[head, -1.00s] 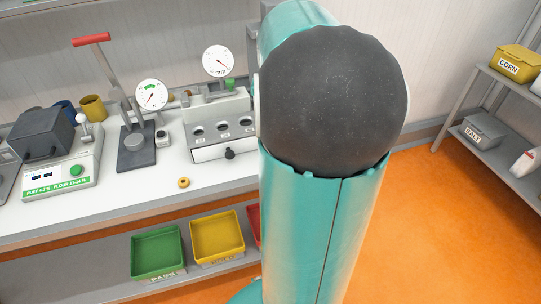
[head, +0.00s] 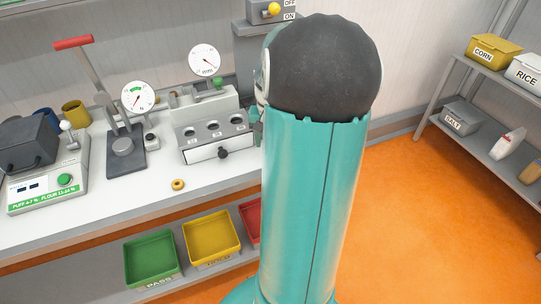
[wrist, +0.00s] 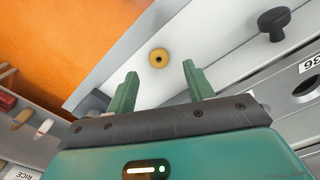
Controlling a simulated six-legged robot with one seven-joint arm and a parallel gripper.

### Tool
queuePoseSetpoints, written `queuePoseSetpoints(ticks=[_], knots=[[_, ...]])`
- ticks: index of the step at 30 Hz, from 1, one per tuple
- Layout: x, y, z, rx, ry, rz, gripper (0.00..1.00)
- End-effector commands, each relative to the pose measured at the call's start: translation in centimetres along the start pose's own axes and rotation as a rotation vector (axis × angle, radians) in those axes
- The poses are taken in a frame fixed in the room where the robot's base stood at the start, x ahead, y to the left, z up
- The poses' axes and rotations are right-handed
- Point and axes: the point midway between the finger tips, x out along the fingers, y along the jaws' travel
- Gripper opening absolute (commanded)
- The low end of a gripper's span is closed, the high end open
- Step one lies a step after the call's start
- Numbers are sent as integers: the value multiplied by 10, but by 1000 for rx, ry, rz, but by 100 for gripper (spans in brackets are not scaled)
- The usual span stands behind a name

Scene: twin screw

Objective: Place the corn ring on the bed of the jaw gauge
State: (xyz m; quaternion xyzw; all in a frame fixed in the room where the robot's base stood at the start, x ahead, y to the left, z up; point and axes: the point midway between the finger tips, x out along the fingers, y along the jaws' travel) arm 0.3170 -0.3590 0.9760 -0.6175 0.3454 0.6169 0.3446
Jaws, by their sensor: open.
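The corn ring (head: 178,184) is a small yellow ring lying flat on the white bench near its front edge. In the wrist view the ring (wrist: 158,57) shows beyond and between my fingertips, apart from them. My gripper (wrist: 160,68) is open with two green fingers and nothing between them. In the head view my arm hides most of the gripper. The gauge with the round mm dial (head: 205,61), seemingly the jaw gauge, stands at the back of the bench. Its bed is not clearly visible behind the block with round wells.
The grey block (head: 213,138) with wells and a knobbed drawer stands behind the ring. A red-handled lever press (head: 123,145) and a meter (head: 48,185) stand to the left. Green (head: 151,261) and yellow (head: 212,238) trays sit below. Bench around the ring is clear.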

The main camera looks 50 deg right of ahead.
Motion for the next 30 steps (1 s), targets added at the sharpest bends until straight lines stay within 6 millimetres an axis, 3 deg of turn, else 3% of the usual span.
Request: queuePoseSetpoints(ticks=[7,16,22,30], knots=[[37,1,1,3,-3,-1,52],[43,0,1,1,-1,0,52],[43,0,1,1,-1,0,15],[42,0,1,2,-1,0,14]])
